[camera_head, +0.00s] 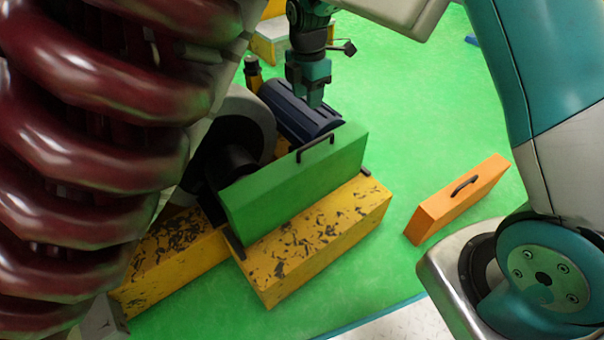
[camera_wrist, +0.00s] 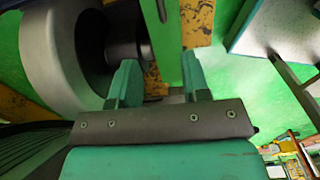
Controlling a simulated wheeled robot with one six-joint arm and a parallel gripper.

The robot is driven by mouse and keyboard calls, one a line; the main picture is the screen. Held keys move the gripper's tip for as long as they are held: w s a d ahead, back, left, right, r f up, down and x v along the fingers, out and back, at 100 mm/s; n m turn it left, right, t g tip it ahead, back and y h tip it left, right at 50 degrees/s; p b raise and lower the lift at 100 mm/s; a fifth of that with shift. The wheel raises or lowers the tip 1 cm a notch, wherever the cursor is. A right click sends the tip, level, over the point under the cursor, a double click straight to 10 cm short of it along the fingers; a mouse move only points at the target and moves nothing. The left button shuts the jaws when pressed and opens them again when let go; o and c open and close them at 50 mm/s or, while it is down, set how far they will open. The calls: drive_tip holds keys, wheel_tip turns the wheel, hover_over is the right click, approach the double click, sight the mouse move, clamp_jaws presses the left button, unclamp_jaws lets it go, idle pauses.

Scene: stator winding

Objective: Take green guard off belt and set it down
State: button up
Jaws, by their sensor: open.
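The green guard (camera_head: 295,180), a long box-like cover with a black handle (camera_head: 316,147) on top, stands on the worn yellow base (camera_head: 320,240) in the head view. My gripper (camera_head: 309,98) is above and behind the guard, over the dark blue motor (camera_head: 300,118). In the wrist view my gripper (camera_wrist: 160,84) is open, with its two fingers apart. The guard (camera_wrist: 165,50) shows as a green strip beyond and between the fingers, with part of its handle at the top edge. I see no contact with the guard. The belt is hidden.
A black pulley or shaft (camera_wrist: 127,38) and a large grey round housing (camera_wrist: 45,55) stand left of the guard. An orange guard with a handle (camera_head: 460,198) rests on the green floor at right. Free floor lies around it. Large dark red coils fill the left.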

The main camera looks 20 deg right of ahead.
drive_tip(key=b, duration=0.4)
approach(302, 148)
drive_tip(key=f, duration=0.5)
drive_tip(key=shift+w+d+f, duration=0.2)
drive_tip(key=shift+w+d, duration=0.1)
drive_tip(key=shift+w, duration=0.1)
drive_tip(key=shift+s+a+f+b, duration=0.15)
drive_tip(key=shift+f+b, duration=0.7)
drive_tip(key=shift+f, duration=0.5)
drive_tip(key=shift+s+a+f+b, duration=0.15)
drive_tip(key=shift+f+b, duration=0.7)
drive_tip(key=shift+f, duration=0.5)
drive_tip(key=shift+d+r, duration=0.1)
drive_tip(key=shift+r, duration=0.05)
clamp_jaws()
